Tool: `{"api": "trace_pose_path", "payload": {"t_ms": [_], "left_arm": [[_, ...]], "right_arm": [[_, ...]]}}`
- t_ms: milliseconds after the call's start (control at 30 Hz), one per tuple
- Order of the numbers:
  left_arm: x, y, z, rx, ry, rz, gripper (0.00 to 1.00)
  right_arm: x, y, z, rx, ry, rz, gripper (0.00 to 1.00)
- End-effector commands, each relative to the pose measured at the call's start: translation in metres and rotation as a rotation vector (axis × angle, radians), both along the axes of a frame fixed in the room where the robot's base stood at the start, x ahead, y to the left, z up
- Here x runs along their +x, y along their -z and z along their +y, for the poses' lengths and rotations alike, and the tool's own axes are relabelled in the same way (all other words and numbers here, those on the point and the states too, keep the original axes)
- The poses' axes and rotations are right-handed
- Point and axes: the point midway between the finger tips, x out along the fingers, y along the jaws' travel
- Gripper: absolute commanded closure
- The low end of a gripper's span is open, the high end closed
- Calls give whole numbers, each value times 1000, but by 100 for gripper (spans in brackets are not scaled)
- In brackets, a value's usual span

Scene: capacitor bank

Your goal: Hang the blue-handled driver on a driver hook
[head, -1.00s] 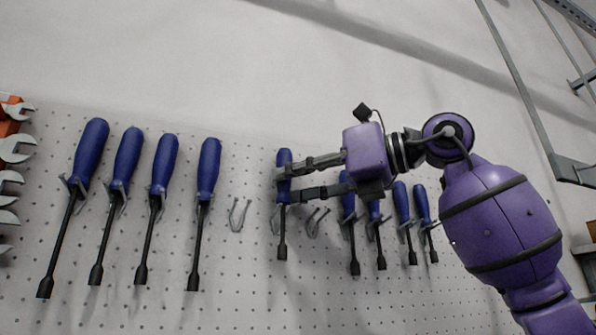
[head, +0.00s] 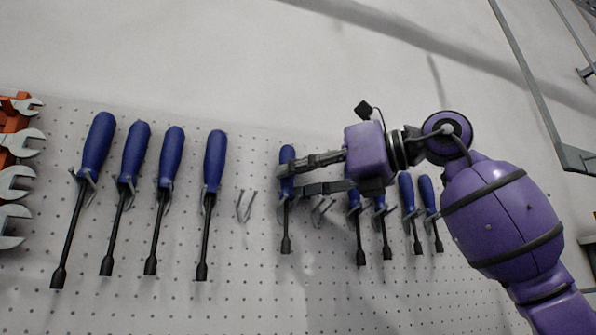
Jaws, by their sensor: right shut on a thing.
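A blue-handled driver (head: 287,232) is upright, shaft down, in front of the pegboard. My right gripper (head: 287,178) is shut on its blue handle, coming in from the right. An empty driver hook (head: 245,206) is left of the held driver, and another empty hook (head: 321,212) is right of it, below the gripper's lower finger. A hook partly shows behind the held driver; I cannot tell whether the driver rests in it. My left gripper is not in view.
Several blue-handled drivers (head: 213,165) hang on hooks to the left. Several more (head: 427,195) hang to the right, some partly behind my gripper. Wrenches (head: 18,182) hang on an orange holder at the far left. The pegboard (head: 250,285) is bare below.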

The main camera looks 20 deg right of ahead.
Motion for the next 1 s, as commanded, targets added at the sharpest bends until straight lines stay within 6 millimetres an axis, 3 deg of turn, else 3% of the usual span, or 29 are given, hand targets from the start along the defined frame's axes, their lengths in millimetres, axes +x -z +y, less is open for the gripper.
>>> {"api": "trace_pose_path", "payload": {"t_ms": [100,133,267,733,1000], "left_arm": [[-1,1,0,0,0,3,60],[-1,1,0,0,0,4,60],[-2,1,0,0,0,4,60],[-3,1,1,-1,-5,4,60],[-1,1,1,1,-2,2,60]], "right_arm": [[6,6,0,-4,5,14,100],[6,6,0,-4,5,14,74],[6,6,0,-4,4,14,57],[1,4,-4,-2,4,10,56],[-31,0,-40,-1,8,6,56]]}}
